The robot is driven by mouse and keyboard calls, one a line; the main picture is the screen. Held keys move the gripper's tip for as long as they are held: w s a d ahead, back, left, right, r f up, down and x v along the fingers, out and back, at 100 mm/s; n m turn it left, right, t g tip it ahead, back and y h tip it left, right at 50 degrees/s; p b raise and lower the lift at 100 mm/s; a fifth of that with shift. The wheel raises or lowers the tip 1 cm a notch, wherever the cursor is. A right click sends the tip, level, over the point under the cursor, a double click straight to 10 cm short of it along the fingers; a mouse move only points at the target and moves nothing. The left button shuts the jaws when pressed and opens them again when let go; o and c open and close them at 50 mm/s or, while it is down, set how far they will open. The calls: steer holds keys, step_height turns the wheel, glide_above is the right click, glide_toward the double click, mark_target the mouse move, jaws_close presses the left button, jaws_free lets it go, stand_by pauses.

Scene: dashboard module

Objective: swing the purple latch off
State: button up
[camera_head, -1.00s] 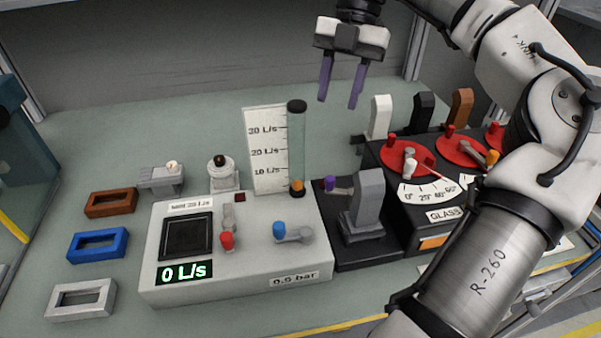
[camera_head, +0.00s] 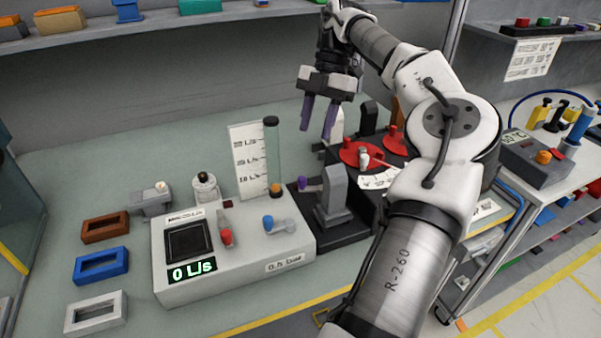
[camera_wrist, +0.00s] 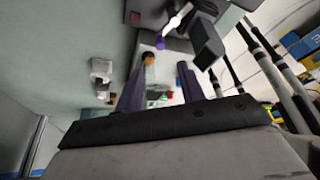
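The purple latch (camera_head: 309,184) is a short lever with a purple knob, on a black base (camera_head: 318,228) beside a grey upright block (camera_head: 333,190). The purple knob also shows in the wrist view (camera_wrist: 160,42), beyond the fingertips. My gripper (camera_head: 317,135) has two purple fingers, spread apart with nothing between them. It hangs above and behind the latch in the head view, clear of it. In the wrist view the fingers (camera_wrist: 163,78) point toward the panel, with a gap between them.
A grey flow panel (camera_head: 240,262) reading 0 L/s stands left of the latch, with a clear tube (camera_head: 273,160) rising behind it. Red dials (camera_head: 360,154) on a black box stand to the right. Brown, blue and white frames (camera_head: 100,265) lie at the left.

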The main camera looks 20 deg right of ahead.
mark_target(302, 178)
steer(key=p+x, duration=0.1)
steer(key=x, duration=1)
steer(key=shift+s+a+f+p, duration=0.2)
steer(key=shift+p, duration=0.15)
